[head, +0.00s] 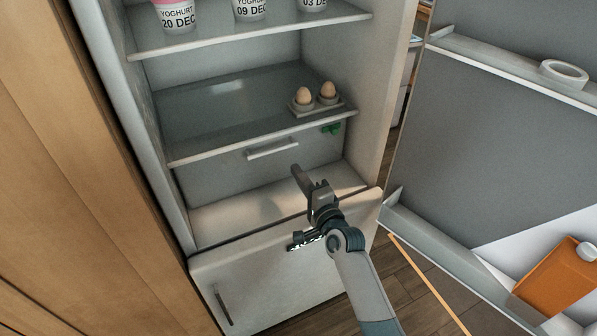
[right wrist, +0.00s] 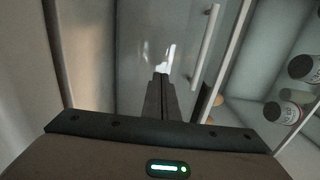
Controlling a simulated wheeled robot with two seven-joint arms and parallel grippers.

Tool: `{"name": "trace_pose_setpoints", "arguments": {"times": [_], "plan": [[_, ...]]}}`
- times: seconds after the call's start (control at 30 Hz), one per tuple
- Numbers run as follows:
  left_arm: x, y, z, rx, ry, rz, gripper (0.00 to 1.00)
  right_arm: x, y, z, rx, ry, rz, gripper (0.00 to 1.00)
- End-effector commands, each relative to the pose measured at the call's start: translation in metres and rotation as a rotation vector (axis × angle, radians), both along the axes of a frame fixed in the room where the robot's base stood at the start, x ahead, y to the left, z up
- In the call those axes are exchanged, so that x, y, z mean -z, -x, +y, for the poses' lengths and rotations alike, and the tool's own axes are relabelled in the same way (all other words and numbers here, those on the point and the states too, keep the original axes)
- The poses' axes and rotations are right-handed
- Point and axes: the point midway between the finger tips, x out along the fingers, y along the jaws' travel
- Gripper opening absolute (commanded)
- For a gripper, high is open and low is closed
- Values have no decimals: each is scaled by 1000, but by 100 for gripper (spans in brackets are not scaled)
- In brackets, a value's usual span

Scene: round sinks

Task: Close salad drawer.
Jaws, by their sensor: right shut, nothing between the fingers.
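The salad drawer (head: 225,175) is a grey front below the lower shelf, with a pale bar handle (head: 272,148) and a green leaf mark (head: 331,129) near its right end. Its front sits back behind the shelf edge, with bare fridge floor in front of it. My right gripper (head: 299,175) is shut and empty, in front of the drawer, below and right of the handle. In the right wrist view the shut fingers (right wrist: 160,80) point at the drawer front (right wrist: 180,40), left of the handle (right wrist: 210,50). Contact cannot be told. My left gripper is not in view.
Two eggs (head: 302,97) sit in a holder on the lower shelf (head: 200,110); yoghurt cups (head: 249,10) stand above. The open fridge door (head: 490,130) is at right, with an orange carton (head: 552,280). A closed lower door (head: 285,270) lies below; a wooden panel (head: 60,150) flanks the left.

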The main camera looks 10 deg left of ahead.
Motion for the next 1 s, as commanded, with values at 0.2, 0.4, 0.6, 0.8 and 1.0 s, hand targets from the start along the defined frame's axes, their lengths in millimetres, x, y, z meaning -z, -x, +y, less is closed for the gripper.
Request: {"name": "trace_pose_setpoints", "arguments": {"times": [0.2, 0.4, 0.6, 0.8, 1.0], "plan": [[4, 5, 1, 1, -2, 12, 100, 1, 17, -12, 1, 0, 0, 0], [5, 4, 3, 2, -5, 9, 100, 1, 40, -27, 1, 0, 0, 0], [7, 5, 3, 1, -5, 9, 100, 1, 66, -45, 1, 0, 0, 0], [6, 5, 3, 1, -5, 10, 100, 0, 79, -54, 1, 0, 0, 0], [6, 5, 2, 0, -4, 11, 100, 0, 81, -56, 1, 0, 0, 0]]}}
